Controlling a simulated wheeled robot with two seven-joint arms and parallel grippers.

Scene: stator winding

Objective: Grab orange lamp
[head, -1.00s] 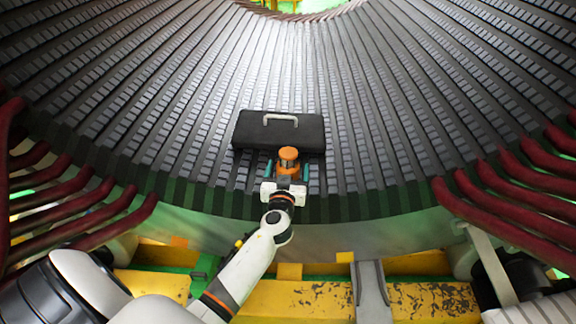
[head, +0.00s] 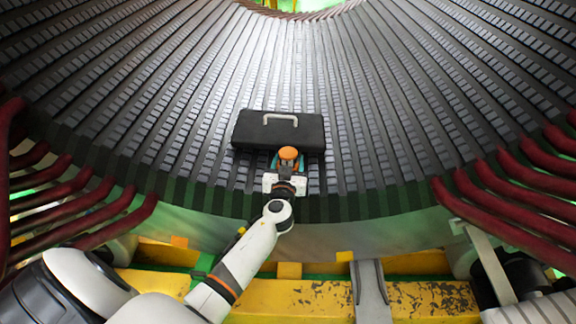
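The orange lamp (head: 288,153) stands on the dark ribbed stator surface, just in front of a black case. My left gripper (head: 288,163) reaches it from the front, with one teal finger on each side of the lamp. The fingers sit close against its sides and look shut on it. The lower part of the lamp is hidden by the gripper. My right gripper is not in view.
The black case (head: 279,131) with a light handle lies right behind the lamp. Dark red bent bars (head: 508,200) line the stator's edge on the right, and more (head: 75,215) on the left. The ribbed surface is otherwise clear.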

